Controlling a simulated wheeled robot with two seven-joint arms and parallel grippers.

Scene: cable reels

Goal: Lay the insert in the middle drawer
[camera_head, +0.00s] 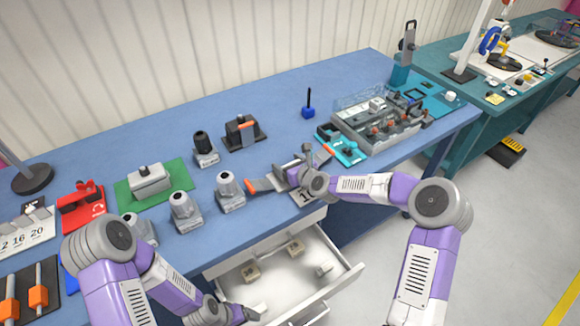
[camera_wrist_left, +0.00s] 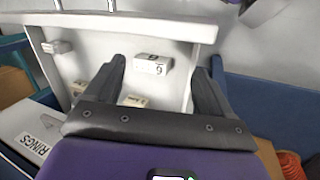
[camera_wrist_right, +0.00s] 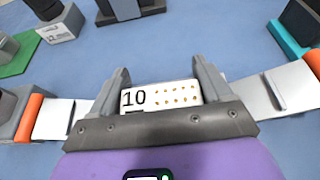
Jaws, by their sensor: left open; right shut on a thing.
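The insert (camera_head: 266,186) is a long pale grey piece with orange ends. My right gripper (camera_head: 306,158) is shut on its middle and holds it at the table's front edge, above the open drawer. In the right wrist view the insert (camera_wrist_right: 54,118) runs across behind the fingers (camera_wrist_right: 160,85), with a white plate reading 10 between them. The white drawer (camera_head: 343,286) is pulled out and holds a few small pale blocks (camera_head: 295,249). My left gripper (camera_head: 248,313) is open and empty at the drawer's left side; its fingers (camera_wrist_left: 160,68) show over the drawer.
Grey bottle-like holders (camera_head: 231,192) stand along the blue table's front, left of the insert. A green mat with a grey block (camera_head: 150,180) lies farther left. A clear-walled parts box (camera_head: 378,120) and a teal tool (camera_head: 342,148) lie right. The drawer floor has free room between blocks.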

